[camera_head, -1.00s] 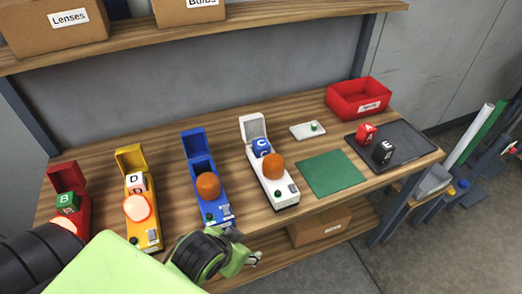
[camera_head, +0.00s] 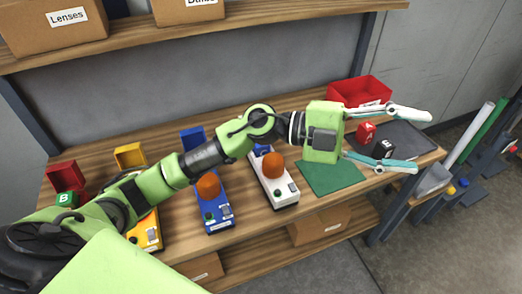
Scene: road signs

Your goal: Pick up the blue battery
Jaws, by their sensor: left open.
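The blue battery (camera_head: 262,150), a cube, sits in the slot of the white device (camera_head: 283,196) on the workbench. Only a small part of it shows, because my left arm crosses in front; its letter is hidden. My left gripper (camera_head: 418,142) is open and empty, its two fingers spread and pointing right over the dark tray, well to the right of the blue battery. My right gripper is not in view.
A red battery (camera_head: 366,132) and a black battery (camera_head: 383,149) are between my fingers in the picture, on the dark tray (camera_head: 428,152). A red bin (camera_head: 345,90) stands behind. A green mat (camera_head: 332,179) lies left of the tray. Blue (camera_head: 218,213) and yellow (camera_head: 153,236) devices stand left.

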